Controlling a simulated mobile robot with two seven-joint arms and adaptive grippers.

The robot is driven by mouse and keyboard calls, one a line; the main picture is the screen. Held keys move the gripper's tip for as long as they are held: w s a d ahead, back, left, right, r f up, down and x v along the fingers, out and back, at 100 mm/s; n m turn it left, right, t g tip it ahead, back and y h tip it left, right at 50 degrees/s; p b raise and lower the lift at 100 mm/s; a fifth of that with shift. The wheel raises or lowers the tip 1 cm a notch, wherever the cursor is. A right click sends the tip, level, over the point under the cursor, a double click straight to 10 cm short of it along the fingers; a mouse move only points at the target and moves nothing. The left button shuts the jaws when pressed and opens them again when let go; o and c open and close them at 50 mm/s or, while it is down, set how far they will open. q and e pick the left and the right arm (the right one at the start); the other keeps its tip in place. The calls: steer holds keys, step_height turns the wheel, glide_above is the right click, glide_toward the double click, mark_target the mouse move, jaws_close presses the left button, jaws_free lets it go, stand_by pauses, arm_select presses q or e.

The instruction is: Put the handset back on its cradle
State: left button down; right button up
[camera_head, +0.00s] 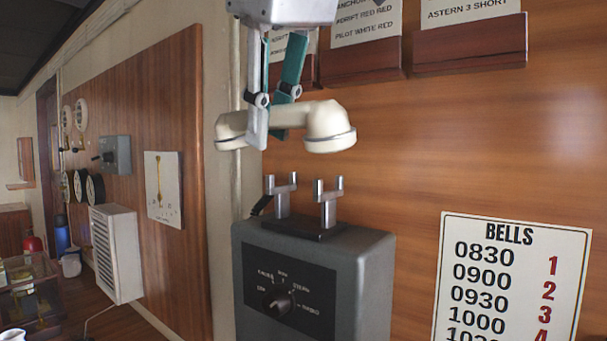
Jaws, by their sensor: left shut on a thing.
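My left gripper (272,118) comes down from the top of the picture and is shut on the middle of the cream handset (328,121). The handset lies roughly level, its two rounded ends facing down. It is held in the air above the cradle (303,229), with a gap between them. The cradle has two metal forked posts (330,202) and stands on top of a grey box (350,262) with a rotary knob on its front. The fingers hide part of the handset's grip. My right gripper is not in view.
A wood-panelled wall stands behind the box. A white bells sign (512,280) is at the right, and wooden plaques with labels (470,44) are above. A white louvred unit (117,252) and gauges are on the left wall. The space between handset and cradle is clear.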

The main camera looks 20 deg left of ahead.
arm_select(q)
steer(key=w+d, duration=0.2)
steer(key=w, duration=0.4)
step_height(320, 180, down, 6)
steer(key=shift+s+r+p, duration=0.1)
steer(key=shift+r+p, duration=0.05)
steer(key=shift+p, duration=0.15)
steer(key=shift+w+f, duration=0.2)
steer(key=shift+f, duration=0.25)
steer(key=shift+f, duration=0.35)
steer(key=c, duration=1.9)
jaws_free()
